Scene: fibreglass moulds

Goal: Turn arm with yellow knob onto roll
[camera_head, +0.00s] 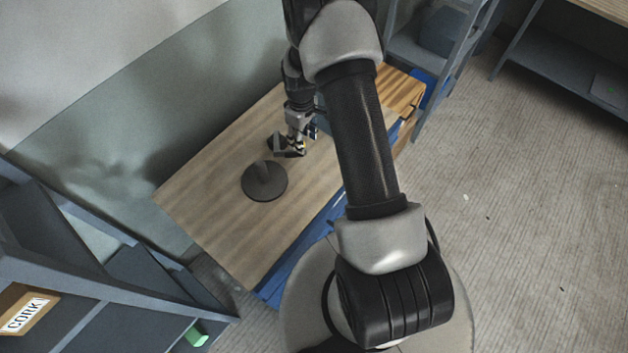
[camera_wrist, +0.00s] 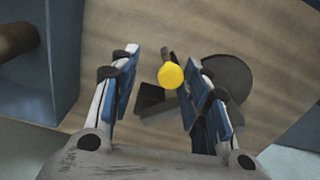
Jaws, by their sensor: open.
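The yellow knob (camera_wrist: 171,75) shows in the wrist view between the two blue-padded fingers of my open gripper (camera_wrist: 165,62), with gaps on both sides. It sits on a dark arm (camera_wrist: 167,54) above a dark angular base (camera_wrist: 153,98) on the wooden table. A flat dark disc (camera_wrist: 230,77) lies to the right, partly hidden by the right finger. In the head view, my gripper (camera_head: 297,148) is over the dark base, just beyond the disc (camera_head: 258,190), which has a short grey post (camera_head: 264,171). I cannot tell which part is the roll.
The wooden table (camera_head: 215,185) is clear around the disc at its near-left end. A wall stands behind it. The wrist view shows a brown cylinder (camera_wrist: 15,39) beside a blue-grey panel.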

